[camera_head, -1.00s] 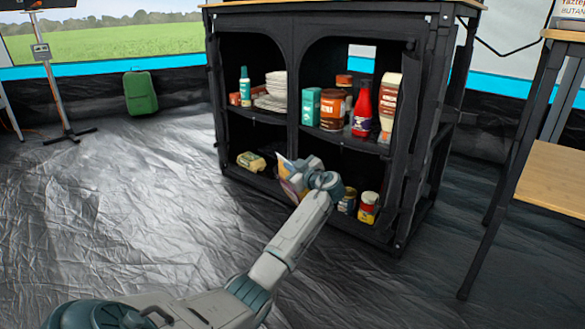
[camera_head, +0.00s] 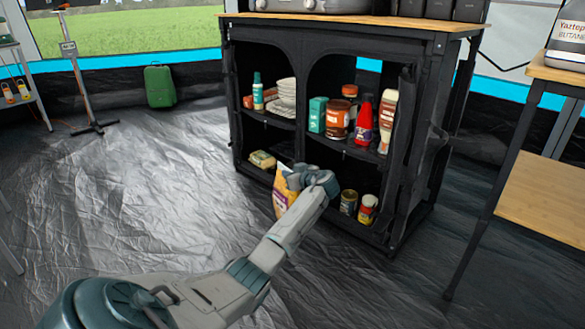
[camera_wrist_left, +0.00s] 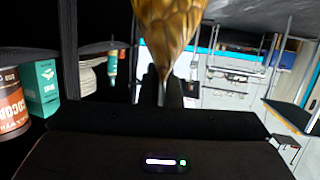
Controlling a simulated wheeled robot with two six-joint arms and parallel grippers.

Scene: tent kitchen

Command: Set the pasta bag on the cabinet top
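The pasta bag (camera_head: 284,192), yellow and purple, is at the front of the cabinet's lower shelf opening, partly hidden behind my left gripper (camera_head: 299,177). In the left wrist view the golden bag (camera_wrist_left: 168,32) narrows to a point between the dark fingers of my left gripper (camera_wrist_left: 170,93), which are shut on it. The cabinet (camera_head: 402,150) is black fabric with a wooden cabinet top (camera_head: 400,21), well above the bag. My right gripper is not in view.
A grey appliance (camera_head: 310,5) and black boxes (camera_head: 430,10) stand on the cabinet top. Jars (camera_head: 368,208) sit on the lower shelf, and a red bottle (camera_head: 362,120) and other goods on the upper. A wooden table (camera_head: 545,185) is at right. The left floor is open.

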